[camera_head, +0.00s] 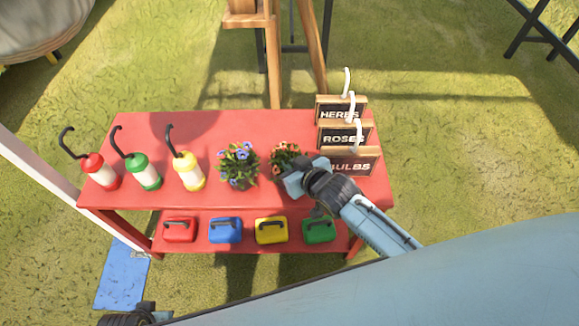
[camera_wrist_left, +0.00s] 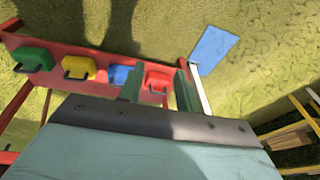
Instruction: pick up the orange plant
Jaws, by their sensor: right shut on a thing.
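The orange plant (camera_head: 284,155), with orange-pink flowers and green leaves, is on the red table's top shelf, right of the blue-flowered plant (camera_head: 238,163). My right gripper (camera_head: 291,181) comes in from the right and is shut on the orange plant at its near side. The gripper hides the plant's lower part and pot, so I cannot tell whether it is lifted. My left gripper (camera_wrist_left: 159,85) is open and empty in the left wrist view, with the fingers apart. It is away from the plants.
The red table (camera_head: 215,123) also holds red, green and yellow-capped bottles (camera_head: 143,172) at left. Wooden signs (camera_head: 343,137) with white hooks stand at right, close to my right arm. Several coloured cases (camera_head: 226,230) sit on the lower shelf. A wooden easel (camera_head: 273,60) stands behind.

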